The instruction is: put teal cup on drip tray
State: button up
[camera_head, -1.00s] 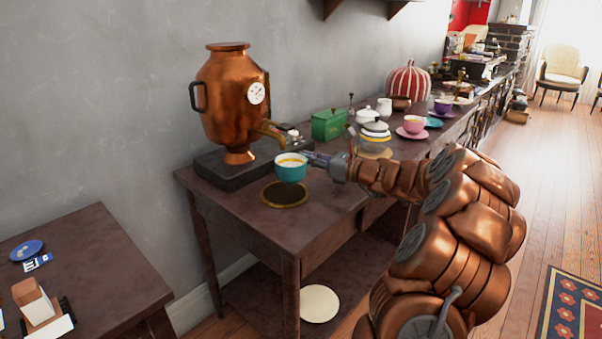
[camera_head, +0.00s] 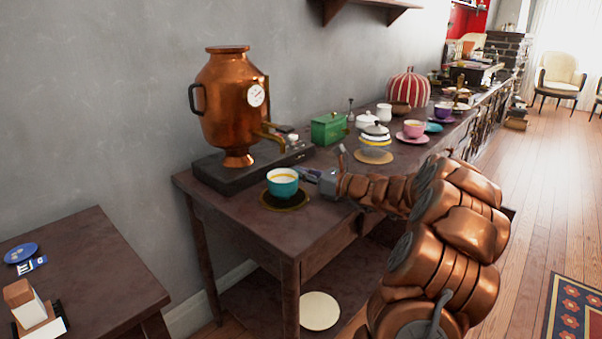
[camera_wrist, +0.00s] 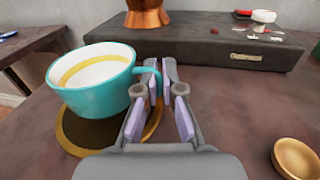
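The teal cup (camera_head: 282,188), with a white inside and a yellow band, is upright over the round dark drip tray with a brass rim (camera_head: 300,203). In the wrist view the cup (camera_wrist: 98,92) is at left, with the drip tray's rim (camera_wrist: 72,140) below it. The cup is on the tray or just above it; I cannot tell if they touch. My gripper (camera_head: 306,175) comes from the right. In the wrist view its fingers (camera_wrist: 158,86) are closed around the cup's handle, which they partly hide.
A copper samovar (camera_head: 230,105) stands on a black base (camera_head: 215,170) behind the cup. A green box (camera_head: 328,128), a lidded pot (camera_head: 375,140) and a pink cup (camera_head: 413,130) are further right on the table. A brass dish (camera_wrist: 298,158) is at lower right in the wrist view.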

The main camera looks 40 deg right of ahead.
jog(key=o, duration=0.5)
jog(key=shift+c, duration=0.2)
jog(key=shift+r, duration=0.2)
jog(key=p+v, duration=0.2)
jog(key=v, duration=0.8)
jog(key=shift+s+d, duration=0.15)
jog(key=shift+p+v, duration=0.35)
jog(key=shift+v, duration=0.5)
